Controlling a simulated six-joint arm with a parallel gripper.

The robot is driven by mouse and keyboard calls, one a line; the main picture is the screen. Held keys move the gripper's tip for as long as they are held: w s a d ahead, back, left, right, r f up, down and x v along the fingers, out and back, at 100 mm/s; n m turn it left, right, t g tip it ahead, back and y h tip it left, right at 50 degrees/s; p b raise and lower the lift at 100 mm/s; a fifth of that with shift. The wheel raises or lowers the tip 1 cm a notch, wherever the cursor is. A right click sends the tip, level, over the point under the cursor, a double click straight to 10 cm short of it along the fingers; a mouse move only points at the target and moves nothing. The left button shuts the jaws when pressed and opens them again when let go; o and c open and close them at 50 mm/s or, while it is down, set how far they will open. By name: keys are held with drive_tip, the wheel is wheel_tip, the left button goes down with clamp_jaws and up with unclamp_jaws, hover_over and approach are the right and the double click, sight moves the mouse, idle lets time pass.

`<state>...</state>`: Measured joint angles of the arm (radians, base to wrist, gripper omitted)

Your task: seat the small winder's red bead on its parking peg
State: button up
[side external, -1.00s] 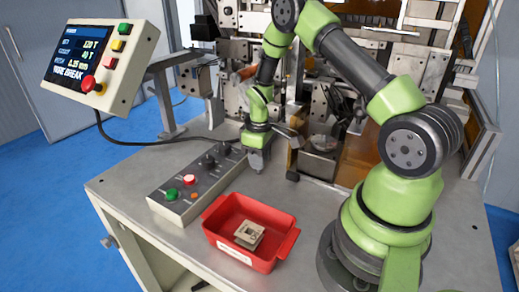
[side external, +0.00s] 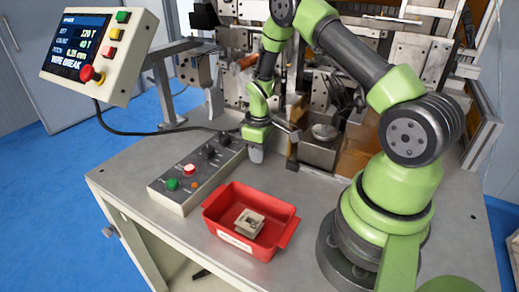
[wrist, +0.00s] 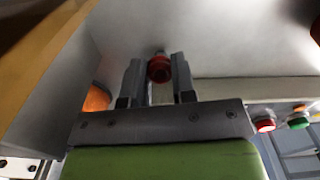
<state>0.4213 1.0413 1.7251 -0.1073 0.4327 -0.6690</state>
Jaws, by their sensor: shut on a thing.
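My gripper (side external: 256,155) points down above the table, beyond the control box's far end and in front of the machine. In the wrist view, the red bead (wrist: 159,68) sits between the two fingertips of my gripper (wrist: 158,75), which are shut on it. The bead is too small to make out in the side view. I cannot make out the parking peg in either view.
A red tray (side external: 284,237) holding a pale bobbin part (side external: 249,223) stands at the table's front. A grey control box (side external: 183,199) with buttons lies left of it. The machine (side external: 318,152) stands close behind my gripper. Bare table (side external: 300,185) lies behind the tray.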

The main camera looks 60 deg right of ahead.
drive_tip(key=shift+f, duration=0.65)
drive_tip(key=o, duration=1)
wheel_tip(320, 180, up, 10)
drive_tip(key=shift+f, duration=0.1)
